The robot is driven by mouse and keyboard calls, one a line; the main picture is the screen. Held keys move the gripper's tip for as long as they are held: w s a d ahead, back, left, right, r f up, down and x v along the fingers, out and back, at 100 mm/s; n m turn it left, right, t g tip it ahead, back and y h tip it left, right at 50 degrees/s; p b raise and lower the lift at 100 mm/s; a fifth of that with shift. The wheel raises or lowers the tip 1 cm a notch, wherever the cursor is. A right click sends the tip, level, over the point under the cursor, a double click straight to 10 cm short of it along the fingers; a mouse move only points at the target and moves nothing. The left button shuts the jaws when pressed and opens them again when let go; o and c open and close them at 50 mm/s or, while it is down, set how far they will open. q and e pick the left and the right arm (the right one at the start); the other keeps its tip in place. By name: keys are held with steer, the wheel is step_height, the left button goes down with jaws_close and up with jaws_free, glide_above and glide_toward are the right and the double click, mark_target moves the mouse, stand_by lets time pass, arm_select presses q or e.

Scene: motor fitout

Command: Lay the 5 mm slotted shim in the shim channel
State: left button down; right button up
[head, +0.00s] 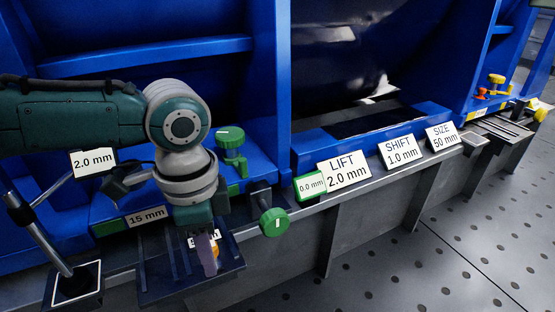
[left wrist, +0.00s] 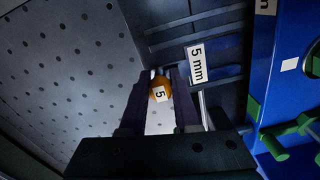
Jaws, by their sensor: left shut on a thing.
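My left gripper (head: 207,258) points down over a dark slotted rack (head: 160,282) at the front left of the bench. In the left wrist view its two dark fingers (left wrist: 160,88) are shut on the orange tab of the 5 mm slotted shim (left wrist: 159,80), which bears a white "5" label. The rest of the shim is hidden or too dark to make out. A "5 mm" label (left wrist: 196,62) lies on the rack beside the fingers. I cannot tell whether the shim is clear of its slot. I cannot identify the shim channel for sure. My right gripper is not in view.
A dial stand (head: 55,255) reading 2.0 mm stands left of my arm. Green knobs (head: 273,222) and a "15 mm" label (head: 147,217) are by the blue foot. Signs for LIFT (head: 345,172), SHIFT (head: 401,152) and SIZE (head: 442,136) line the bench edge. Perforated floor lies right.

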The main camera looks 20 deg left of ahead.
arm_select(q)
steer(key=c, duration=0.6)
jaws_free()
steer(key=shift+o, duration=0.2)
step_height(320, 180, up, 10)
steer(key=p, duration=0.7)
steer(key=s+d+r+n+t+h+p, duration=0.1)
steer(key=s+d+r+p, duration=0.25)
steer(key=r+p, duration=0.75)
steer(key=s+d+r+h+p, duration=0.1)
steer(key=s+d+r+p, duration=0.3)
steer(key=r+p, duration=0.7)
steer(key=s+d+r+n+t+h+p, duration=0.15)
steer(key=d+r+p, duration=0.35)
steer(key=r+p, duration=0.55)
steer(key=s+a+r+n+t+y+p, duration=0.1)
steer(key=s+a+r+n+y+p, duration=0.25)
steer(key=r+p, duration=1.05)
steer(key=s+a+r+n+p, duration=0.35)
steer(key=a+r+p, duration=0.25)
steer(key=r+p, duration=0.75)
step_height(320, 180, up, 34)
steer(key=m+p, duration=0.1)
steer(key=p, duration=3)
steer(key=shift+r, duration=0.25)
